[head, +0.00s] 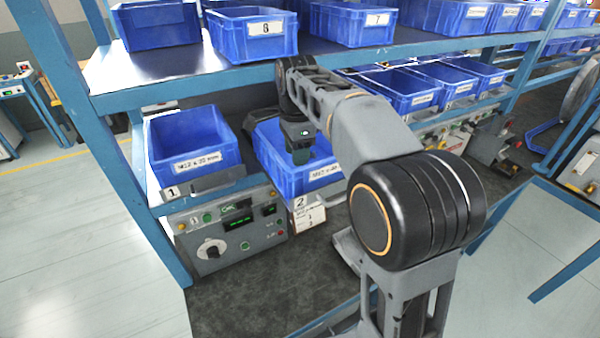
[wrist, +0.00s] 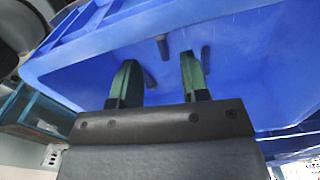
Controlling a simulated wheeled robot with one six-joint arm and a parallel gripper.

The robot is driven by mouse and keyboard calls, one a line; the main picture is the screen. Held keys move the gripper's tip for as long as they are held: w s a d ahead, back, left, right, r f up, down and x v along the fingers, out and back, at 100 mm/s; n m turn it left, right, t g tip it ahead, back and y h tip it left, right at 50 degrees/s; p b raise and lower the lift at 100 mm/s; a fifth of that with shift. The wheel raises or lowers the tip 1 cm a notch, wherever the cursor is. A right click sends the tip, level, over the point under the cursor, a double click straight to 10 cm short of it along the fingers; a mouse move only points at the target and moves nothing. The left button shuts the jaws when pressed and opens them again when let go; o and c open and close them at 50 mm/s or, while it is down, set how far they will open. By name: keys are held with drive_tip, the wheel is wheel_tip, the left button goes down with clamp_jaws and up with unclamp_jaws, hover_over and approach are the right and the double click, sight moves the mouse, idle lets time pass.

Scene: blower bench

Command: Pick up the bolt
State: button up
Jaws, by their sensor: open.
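My gripper (head: 301,157) points down into the blue bin (head: 268,170) on the lower shelf, the second from the left. In the wrist view my gripper (wrist: 159,62) has two green fingers, apart with nothing held between them. A dark bolt (wrist: 162,46) shows against the blue bin bottom, beyond the gap between the fingertips. A second dark bolt (wrist: 149,79) lies by the left finger, and a third (wrist: 206,58) is beside the right finger, partly hidden. The bolts are not visible in the head view.
The left bin (head: 190,150) labelled M12 stands beside it. An upper shelf (head: 150,72) with more blue bins (head: 252,35) lies above and behind. My arm covers part of the head view.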

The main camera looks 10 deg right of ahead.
drive_tip(key=shift+d+f+p, duration=0.1)
drive_tip(key=shift+f+p, duration=0.25)
drive_tip(key=shift+f, duration=2.2)
drive_tip(key=shift+c, duration=0.3)
clamp_jaws()
